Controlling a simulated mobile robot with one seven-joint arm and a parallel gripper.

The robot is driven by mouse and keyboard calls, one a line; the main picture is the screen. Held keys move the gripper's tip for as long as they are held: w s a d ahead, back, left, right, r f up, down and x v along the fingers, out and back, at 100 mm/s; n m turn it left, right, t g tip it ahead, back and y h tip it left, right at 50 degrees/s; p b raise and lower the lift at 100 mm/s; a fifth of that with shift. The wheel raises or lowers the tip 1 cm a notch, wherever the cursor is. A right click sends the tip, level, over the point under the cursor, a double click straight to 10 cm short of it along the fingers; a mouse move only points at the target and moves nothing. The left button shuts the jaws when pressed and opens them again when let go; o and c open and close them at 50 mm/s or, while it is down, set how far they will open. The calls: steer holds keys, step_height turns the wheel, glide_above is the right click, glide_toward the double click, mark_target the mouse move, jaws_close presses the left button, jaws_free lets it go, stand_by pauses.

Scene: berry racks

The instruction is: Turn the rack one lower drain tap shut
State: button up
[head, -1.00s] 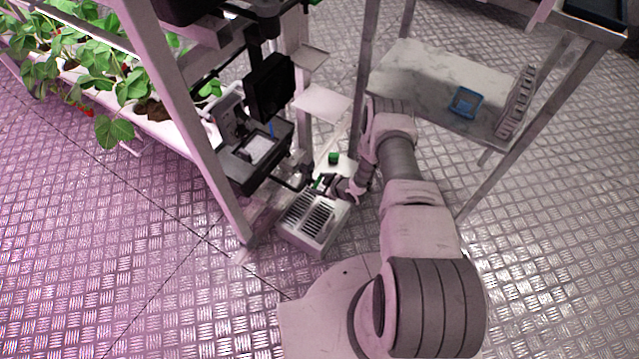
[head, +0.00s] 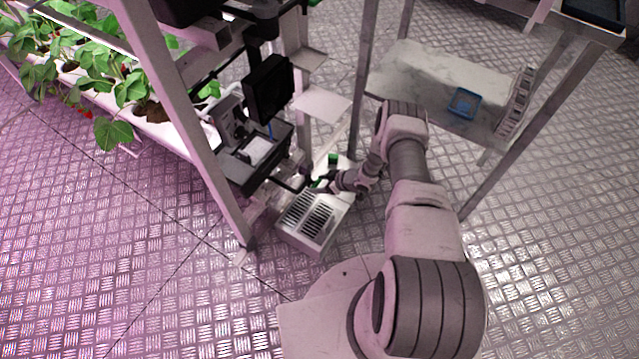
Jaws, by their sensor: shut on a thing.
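The lower drain tap (head: 316,184) shows as a small green piece low at the end of the rack, just above a grey slotted box. My gripper (head: 322,183) reaches it from the right and is shut on it. The fingers and the wrist hide most of the tap, so its handle's angle cannot be told. A second green piece (head: 333,158) stands a little behind and above the gripper, apart from it.
The slotted grey box (head: 309,222) sits on the floor under the gripper. The rack post (head: 190,130) and a black tray unit (head: 250,165) stand to the left. Open floor lies in front.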

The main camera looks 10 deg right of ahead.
steer(key=o, duration=1.4)
steer(key=p+v, duration=0.6)
steer(key=v, duration=1.1)
steer(key=shift+s+d+r, duration=0.1)
